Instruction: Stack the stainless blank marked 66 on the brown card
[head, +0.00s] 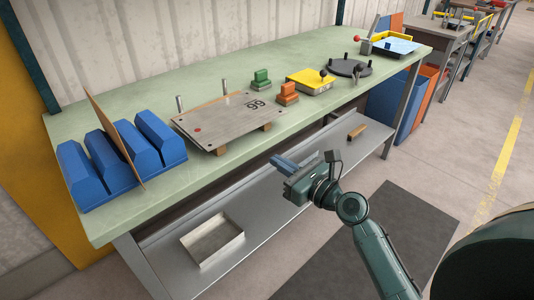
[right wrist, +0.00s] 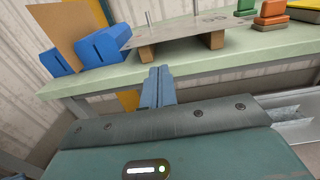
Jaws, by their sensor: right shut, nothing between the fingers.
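The stainless blank (head: 222,118) lies flat on wooden blocks on the green bench top; its number reads as 99 from this side. It also shows edge-on in the right wrist view (right wrist: 185,30). The brown card (head: 117,143) stands upright and tilted between blue blocks (head: 160,138) at the bench's left end; in the right wrist view the card (right wrist: 62,30) rises behind a blue block. My right gripper (head: 281,162) is shut and empty, in front of the bench edge, apart from the blank. Its blue fingers (right wrist: 159,72) are together. My left gripper is not in view.
Green and orange blocks (head: 288,93), a yellow-topped box (head: 310,80) and a dark round fixture (head: 349,68) stand right of the blank. Two upright pins rise behind it. A lower shelf holds an open metal tray (head: 211,244). The bench's front strip is clear.

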